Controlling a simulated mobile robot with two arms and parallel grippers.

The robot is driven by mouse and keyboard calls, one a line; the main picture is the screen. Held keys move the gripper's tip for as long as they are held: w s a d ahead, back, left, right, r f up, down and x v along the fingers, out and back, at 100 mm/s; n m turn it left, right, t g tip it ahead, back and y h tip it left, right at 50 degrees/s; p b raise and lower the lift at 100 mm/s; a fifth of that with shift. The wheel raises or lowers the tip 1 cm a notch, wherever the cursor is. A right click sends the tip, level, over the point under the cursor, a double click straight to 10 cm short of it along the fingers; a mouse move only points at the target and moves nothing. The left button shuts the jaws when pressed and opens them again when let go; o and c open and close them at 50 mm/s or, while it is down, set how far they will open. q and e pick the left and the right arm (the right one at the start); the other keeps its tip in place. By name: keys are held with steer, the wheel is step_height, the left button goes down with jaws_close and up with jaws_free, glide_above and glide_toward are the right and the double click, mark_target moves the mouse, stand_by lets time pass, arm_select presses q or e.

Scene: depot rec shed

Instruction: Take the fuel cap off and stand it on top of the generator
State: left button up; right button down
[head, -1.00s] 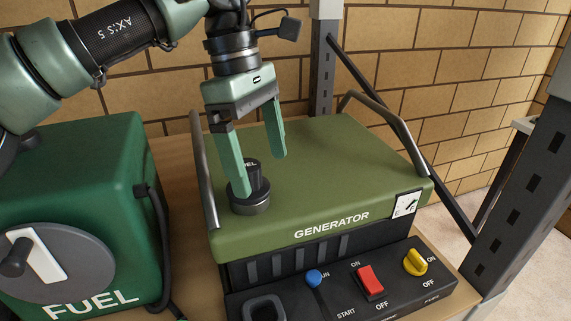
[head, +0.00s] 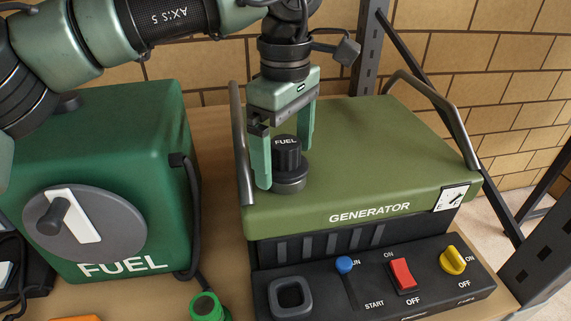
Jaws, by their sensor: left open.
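The green generator (head: 375,150) stands on the wooden shelf, its control panel facing me. The black fuel cap (head: 287,155), marked FUEL, sits upright on the dark round filler neck (head: 288,182) at the left front of the generator's top. My left gripper (head: 287,170) points down over the cap. Its fingers are open, one on the left of the cap and one behind it to the right. Whether either finger touches the cap I cannot tell. My right gripper is not in view.
A green FUEL container (head: 105,145) with a dial and hose stands on the left. Metal handles (head: 240,150) rise at both sides of the generator's top. The top's middle and right are bare.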

arm_select(q)
steer(key=c, duration=1.5)
steer(key=shift+o, duration=0.2)
steer(key=shift+r, duration=0.15)
